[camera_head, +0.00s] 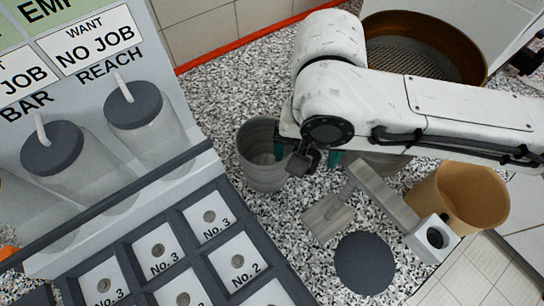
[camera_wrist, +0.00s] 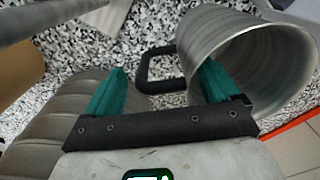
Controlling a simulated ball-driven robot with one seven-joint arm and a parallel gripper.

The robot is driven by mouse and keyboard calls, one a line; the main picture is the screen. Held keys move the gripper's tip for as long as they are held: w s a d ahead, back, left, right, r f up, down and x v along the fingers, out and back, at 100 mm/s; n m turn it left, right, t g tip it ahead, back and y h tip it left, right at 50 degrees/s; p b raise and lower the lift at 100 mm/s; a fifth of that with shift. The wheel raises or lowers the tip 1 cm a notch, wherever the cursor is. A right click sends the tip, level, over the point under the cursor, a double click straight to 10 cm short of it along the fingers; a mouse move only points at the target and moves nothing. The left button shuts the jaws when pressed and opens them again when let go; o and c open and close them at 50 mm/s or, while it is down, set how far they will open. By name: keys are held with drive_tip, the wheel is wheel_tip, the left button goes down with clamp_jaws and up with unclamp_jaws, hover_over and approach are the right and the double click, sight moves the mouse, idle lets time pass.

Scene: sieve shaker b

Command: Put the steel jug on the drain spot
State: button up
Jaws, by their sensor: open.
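The steel jug (camera_head: 262,172) stands on the speckled counter, left of my arm, its open mouth facing up. Its dark handle (camera_head: 303,160) points right, toward my gripper (camera_head: 307,154). In the wrist view the jug (camera_wrist: 245,60) is at the upper right, and its black handle (camera_wrist: 143,72) lies between and beyond the teal fingers of my gripper (camera_wrist: 163,70). The fingers are apart and do not visibly grip the handle. A flat dark grey disc (camera_head: 364,263), which looks like the drain spot, lies bare on the counter at lower right.
A brown tub (camera_head: 465,195) is right of the disc. A brass-coloured sieve (camera_head: 472,62) is behind my arm. A compartmented rack (camera_head: 262,243) stands at lower left.

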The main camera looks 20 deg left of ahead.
drive_tip(key=shift+f, duration=0.25)
drive_tip(key=shift+c, duration=0.5)
drive_tip(key=shift+r, duration=0.1)
drive_tip(key=c, duration=1.4)
